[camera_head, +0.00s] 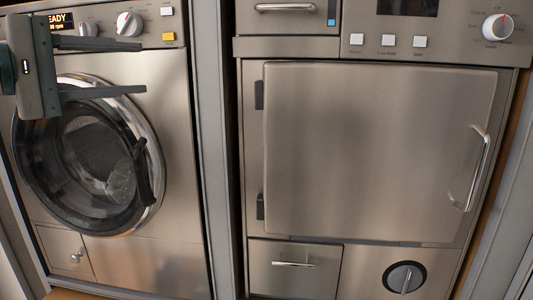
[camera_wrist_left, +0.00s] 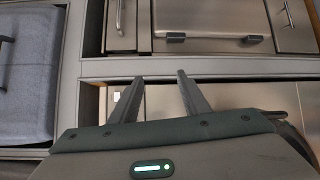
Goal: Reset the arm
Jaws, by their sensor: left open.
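My left gripper (camera_head: 140,68) is at the upper left of the head view, in front of the top of a front-loading washer (camera_head: 185,130). Its two dark fingers point right and are spread apart with nothing between them. In the left wrist view my left gripper (camera_wrist_left: 160,76) shows both fingers apart and empty, with steel panels beyond them. My right gripper is in neither view.
The washer's round glass door (camera_head: 85,160) looks shut, partly covered by my gripper. To the right is a steel dryer with a shut square door (camera_head: 375,150), a bar handle (camera_head: 478,165), a drawer (camera_head: 293,270) and a round knob (camera_head: 404,278). A grey post (camera_head: 215,150) stands between them.

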